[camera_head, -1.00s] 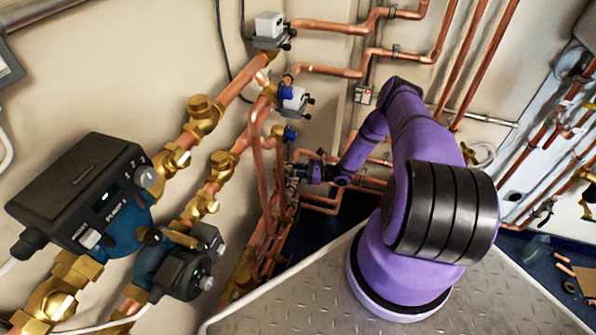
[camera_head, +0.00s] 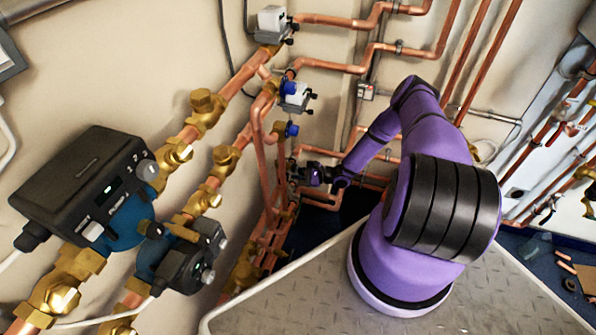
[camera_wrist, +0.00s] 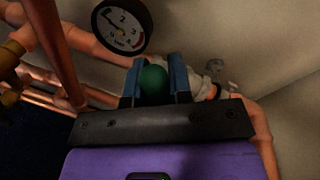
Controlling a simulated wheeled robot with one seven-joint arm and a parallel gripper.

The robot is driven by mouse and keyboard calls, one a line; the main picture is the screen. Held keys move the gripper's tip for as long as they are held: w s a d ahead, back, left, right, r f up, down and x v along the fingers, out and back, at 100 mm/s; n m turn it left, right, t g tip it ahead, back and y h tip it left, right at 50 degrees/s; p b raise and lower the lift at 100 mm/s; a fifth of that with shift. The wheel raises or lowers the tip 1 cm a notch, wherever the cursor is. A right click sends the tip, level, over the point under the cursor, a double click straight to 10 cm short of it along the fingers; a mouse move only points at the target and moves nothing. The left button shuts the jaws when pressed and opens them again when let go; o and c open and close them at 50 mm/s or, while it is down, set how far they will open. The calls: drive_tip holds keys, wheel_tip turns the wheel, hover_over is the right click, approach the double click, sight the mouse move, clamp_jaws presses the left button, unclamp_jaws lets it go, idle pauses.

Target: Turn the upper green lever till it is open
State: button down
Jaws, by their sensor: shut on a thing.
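The green lever (camera_wrist: 153,82) shows in the wrist view as a rounded green end between the two blue fingers of my gripper (camera_wrist: 155,80). The fingers are closed on it from both sides. The rest of the lever and its valve body are hidden behind the fingers and the gripper's dark bar, so its angle cannot be told. In the head view my gripper (camera_head: 300,172) is at the end of my purple arm, among the copper pipes near the wall corner. The lever cannot be made out there.
A round pressure gauge (camera_wrist: 122,26) sits just above the fingers in the wrist view. Copper pipes (camera_wrist: 66,52) run close on the left. In the head view, a black and blue pump (camera_head: 88,190) and brass fittings (camera_head: 207,112) fill the left wall.

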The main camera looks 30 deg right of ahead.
drive_tip(key=shift+s+a+f+n, duration=0.2)
drive_tip(key=shift+f+n, duration=0.05)
drive_tip(key=shift+n, duration=0.25)
drive_tip(key=c, duration=1)
unclamp_jaws()
drive_tip(key=shift+c, duration=0.2)
drive_tip(key=v, duration=1)
drive_tip(key=shift+s+d, duration=0.2)
drive_tip(key=shift+s, duration=0.15)
drive_tip(key=shift+r, duration=0.1)
